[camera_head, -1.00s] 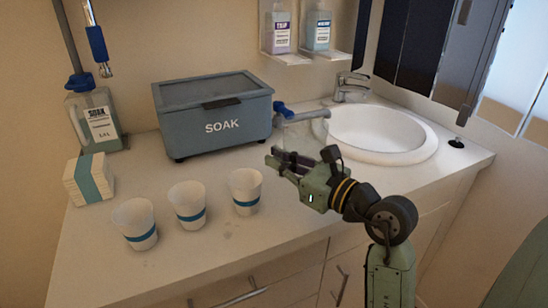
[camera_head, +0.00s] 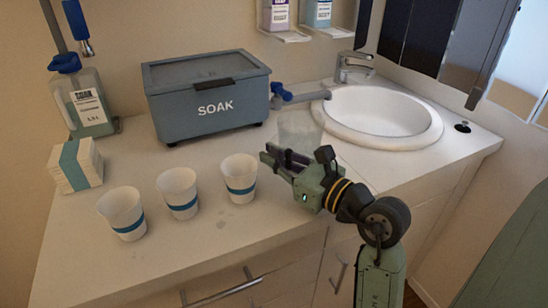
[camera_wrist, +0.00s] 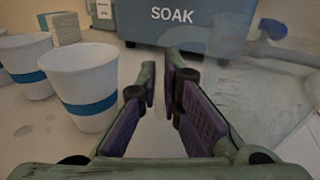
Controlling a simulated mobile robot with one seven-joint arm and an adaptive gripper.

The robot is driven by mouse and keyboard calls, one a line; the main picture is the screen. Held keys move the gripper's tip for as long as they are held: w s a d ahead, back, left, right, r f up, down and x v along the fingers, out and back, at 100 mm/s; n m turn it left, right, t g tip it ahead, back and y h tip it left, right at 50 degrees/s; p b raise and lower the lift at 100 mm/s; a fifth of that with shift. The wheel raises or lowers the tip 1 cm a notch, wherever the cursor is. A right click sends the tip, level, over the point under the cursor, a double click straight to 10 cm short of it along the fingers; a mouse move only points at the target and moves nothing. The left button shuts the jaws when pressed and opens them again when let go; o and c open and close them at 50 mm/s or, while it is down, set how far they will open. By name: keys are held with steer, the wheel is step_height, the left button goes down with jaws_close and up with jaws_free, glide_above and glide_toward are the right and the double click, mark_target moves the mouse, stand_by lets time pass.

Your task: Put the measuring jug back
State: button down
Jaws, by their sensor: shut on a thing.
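The measuring jug (camera_head: 300,126) is a clear, faint vessel on the counter, in front of the sink's left side and by the grey spout with a blue lever. It also shows as a see-through shape at the right of the wrist view (camera_wrist: 268,92). My gripper (camera_head: 272,161) is at the jug's near left side, low over the counter. In the wrist view its purple-padded fingers (camera_wrist: 164,104) are shut on a thin pale part, which looks like the jug's handle. The fingers partly hide this part. I cannot tell whether the jug's base touches the counter.
The blue-grey SOAK box (camera_head: 205,108) stands behind. Several objects occupy the left: paper cups (camera_head: 178,191), a banded stack (camera_head: 77,166) and a SOAK bottle (camera_head: 90,107). The sink (camera_head: 378,113) is at right.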

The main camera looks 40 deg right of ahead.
steer(key=c, duration=1.8)
jaws_free()
steer(key=shift+f, duration=0.15)
steer(key=shift+o, duration=0.2)
